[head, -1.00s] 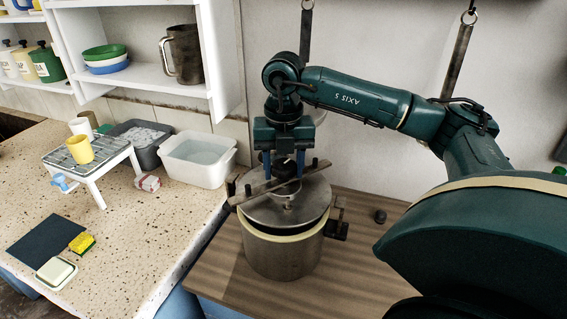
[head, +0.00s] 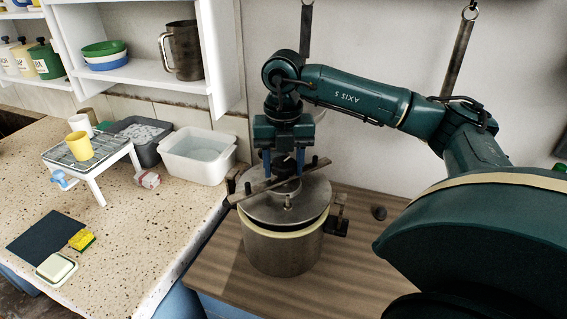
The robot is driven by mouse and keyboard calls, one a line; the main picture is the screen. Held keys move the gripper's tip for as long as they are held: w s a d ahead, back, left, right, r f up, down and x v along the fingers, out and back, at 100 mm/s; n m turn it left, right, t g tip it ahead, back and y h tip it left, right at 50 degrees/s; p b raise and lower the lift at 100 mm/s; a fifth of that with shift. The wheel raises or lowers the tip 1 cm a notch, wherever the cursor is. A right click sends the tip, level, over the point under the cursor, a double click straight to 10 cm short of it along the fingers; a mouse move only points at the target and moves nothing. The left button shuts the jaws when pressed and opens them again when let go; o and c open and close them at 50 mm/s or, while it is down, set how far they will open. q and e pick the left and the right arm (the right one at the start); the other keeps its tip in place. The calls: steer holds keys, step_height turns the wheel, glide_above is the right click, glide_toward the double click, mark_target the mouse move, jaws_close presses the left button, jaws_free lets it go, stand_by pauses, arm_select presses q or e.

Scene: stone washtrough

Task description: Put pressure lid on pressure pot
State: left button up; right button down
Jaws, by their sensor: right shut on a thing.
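The pressure pot (head: 282,251) is a steel cylinder with a pale ring around its top, standing on the brown wooden surface. The pressure lid (head: 262,208) is a round grey metal disc with a bar across it and small knobs. It lies over the pot's mouth and looks slightly tilted, with a dark gap showing between it and the pale ring at the front and right. My right gripper (head: 284,174) points down from above and is shut on the lid at its middle. The fingertips are partly hidden behind the bar. My left gripper is not in view.
A small dark knob (head: 380,212) lies on the wooden surface (head: 345,262) right of the pot. Left is a speckled counter (head: 130,225) with a white basin (head: 198,157), a grey tub (head: 140,138) and a rack (head: 88,152) holding cups. A white shelf hangs above.

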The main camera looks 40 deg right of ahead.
stand_by(0.4)
steer(key=shift+f, duration=0.2)
stand_by(0.3)
steer(key=shift+f+b, duration=0.5)
steer(key=shift+b, duration=0.1)
steer(key=shift+f, duration=0.15)
steer(key=shift+f+b, duration=0.3)
steer(key=shift+f, duration=0.05)
stand_by(0.9)
steer(key=shift+c, duration=0.6)
jaws_free()
steer(key=shift+f, duration=0.1)
